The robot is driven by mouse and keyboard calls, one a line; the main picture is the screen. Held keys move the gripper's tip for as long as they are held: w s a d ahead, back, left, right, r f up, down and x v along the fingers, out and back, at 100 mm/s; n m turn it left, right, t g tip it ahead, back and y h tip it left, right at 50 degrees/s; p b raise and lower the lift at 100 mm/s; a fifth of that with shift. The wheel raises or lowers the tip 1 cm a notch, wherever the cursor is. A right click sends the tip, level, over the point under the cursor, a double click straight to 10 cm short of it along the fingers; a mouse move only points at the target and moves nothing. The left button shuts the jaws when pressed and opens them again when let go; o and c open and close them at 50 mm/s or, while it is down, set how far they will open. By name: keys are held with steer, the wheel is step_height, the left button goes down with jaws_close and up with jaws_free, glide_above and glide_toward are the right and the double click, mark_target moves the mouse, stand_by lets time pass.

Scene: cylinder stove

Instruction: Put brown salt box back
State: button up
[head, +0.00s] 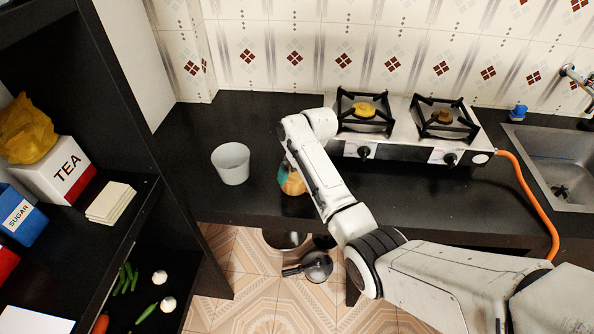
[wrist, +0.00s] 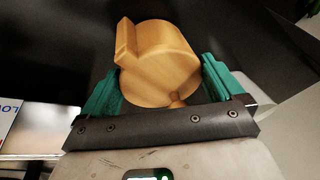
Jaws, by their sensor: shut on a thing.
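The brown salt box (wrist: 160,65) is a round, light-wood container with a flat block sticking out at its upper left in the wrist view. My gripper (wrist: 160,88) is shut on it, with a teal finger on each side. In the head view the salt box (head: 293,185) shows as a small tan patch below my gripper (head: 288,170), at the counter's front part, right of the white cup. My arm hides much of it there. I cannot tell whether it touches the counter.
A white cup (head: 230,165) stands on the black counter (head: 210,120). A two-burner stove (head: 400,145) is behind my arm. The dark shelf unit (head: 160,185) at left holds a TEA box (head: 62,172), a blue SUGAR box (head: 18,215) and a yellow bag (head: 25,130). Pans (head: 318,266) show under the counter.

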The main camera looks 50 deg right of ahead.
steer(key=shift+f, duration=0.15)
steer(key=o, duration=1.4)
steer(key=shift+c, duration=0.2)
steer(key=a+v, duration=0.1)
steer(key=v, duration=1.1)
steer(key=s+a+f, duration=0.7)
steer(key=f, duration=0.1)
steer(key=s+a+f, duration=0.1)
steer(key=s+a, duration=0.2)
steer(key=s, duration=0.5)
steer(key=s+a+f+n+g, duration=0.1)
steer(key=s+a+f, duration=0.1)
steer(key=s, duration=0.6)
steer(key=s+a+f+n+g+h, duration=0.1)
steer(key=s+a+f, duration=0.1)
steer(key=s+a, duration=0.3)
steer(key=s, duration=0.3)
steer(key=shift+s, duration=0.15)
